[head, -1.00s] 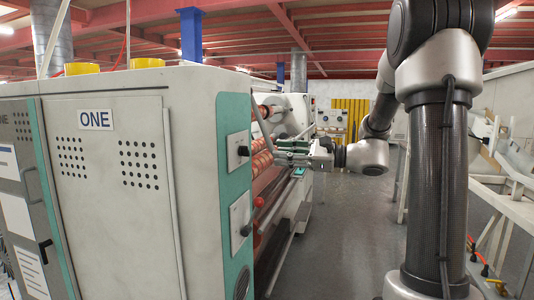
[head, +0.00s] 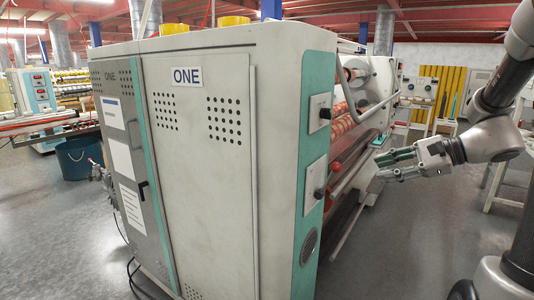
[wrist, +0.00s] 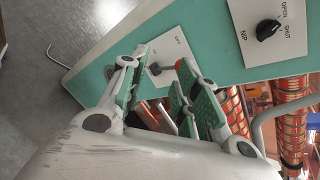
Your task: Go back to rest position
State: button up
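My gripper (head: 382,167) hangs at the right side of the machine marked ONE (head: 210,115) in the head view, held out on my bent arm (head: 490,140). In the wrist view, my gripper (wrist: 155,72) has its two green-padded fingers apart with nothing held between them. Behind the fingers is the machine's teal edge panel (wrist: 120,75), with a switch plate (wrist: 175,58) seen between them and a NIP knob (wrist: 268,28) at the upper right. I cannot tell the exact gap between fingers and panel.
Copper-coloured rollers (head: 343,125) lie along the machine's right side. A blue bin (head: 80,158) stands at the left. A white bench frame (head: 500,185) is at the right. Grey floor (head: 400,240) is open between machine and frame.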

jog(key=s+d+f+n+g+h, duration=0.2)
jog(key=s+n+h, duration=0.15)
jog(key=s, duration=0.35)
jog(key=s+d+f+n+g+h, duration=0.1)
jog(key=s+f+n+g+h, duration=0.15)
jog(key=s+n, duration=0.4)
jog(key=s+r+n+t+h, duration=0.2)
jog(key=s+r+n+h, duration=0.3)
jog(key=s, duration=0.1)
jog(key=shift+s+d+r+n, duration=0.25)
jog(key=shift+d+r+n, duration=0.1)
jog(key=shift+d+n, duration=0.05)
jog(key=shift+o, duration=0.4)
jog(key=shift+a, duration=0.15)
